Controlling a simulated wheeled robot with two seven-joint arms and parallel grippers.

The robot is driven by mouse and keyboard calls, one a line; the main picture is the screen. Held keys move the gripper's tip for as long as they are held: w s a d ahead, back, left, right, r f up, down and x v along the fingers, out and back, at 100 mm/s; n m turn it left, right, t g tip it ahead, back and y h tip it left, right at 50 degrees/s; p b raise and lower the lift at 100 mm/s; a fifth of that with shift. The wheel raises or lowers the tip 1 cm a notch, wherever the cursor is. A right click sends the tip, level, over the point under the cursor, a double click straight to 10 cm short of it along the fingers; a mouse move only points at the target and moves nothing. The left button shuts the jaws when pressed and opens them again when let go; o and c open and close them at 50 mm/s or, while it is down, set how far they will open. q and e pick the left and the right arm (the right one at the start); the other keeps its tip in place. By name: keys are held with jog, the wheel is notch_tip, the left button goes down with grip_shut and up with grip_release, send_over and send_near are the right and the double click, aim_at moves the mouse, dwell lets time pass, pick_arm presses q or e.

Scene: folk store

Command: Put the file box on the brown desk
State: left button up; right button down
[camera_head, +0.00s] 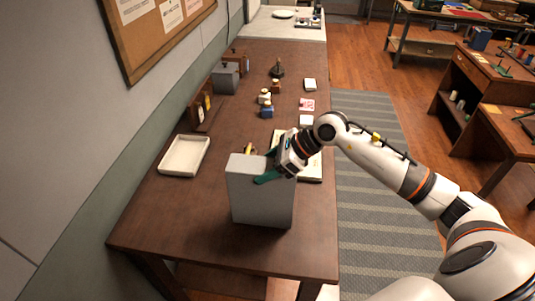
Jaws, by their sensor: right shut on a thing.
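The file box (261,201) is a light grey upright box at the near end of the brown desk (178,222). Its lower edge appears at the desk top; I cannot tell whether it touches or hovers slightly. My right gripper (270,175) comes in from the right and is shut on the file box at its upper right side, with a green finger across its face. My left gripper is not in view.
A cream tray (165,169) lies left of the file box. Books or papers (312,168) lie behind my gripper. Small bottles, cards and a grey box (226,78) stand farther back. The desk's near left corner is clear. A striped rug (372,215) lies right of the desk.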

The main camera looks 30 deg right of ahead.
jog(key=shift+f, duration=0.7)
jog(key=shift+f, duration=0.15)
jog(key=shift+c, duration=2)
grip_release()
jog(key=shift+s, duration=0.15)
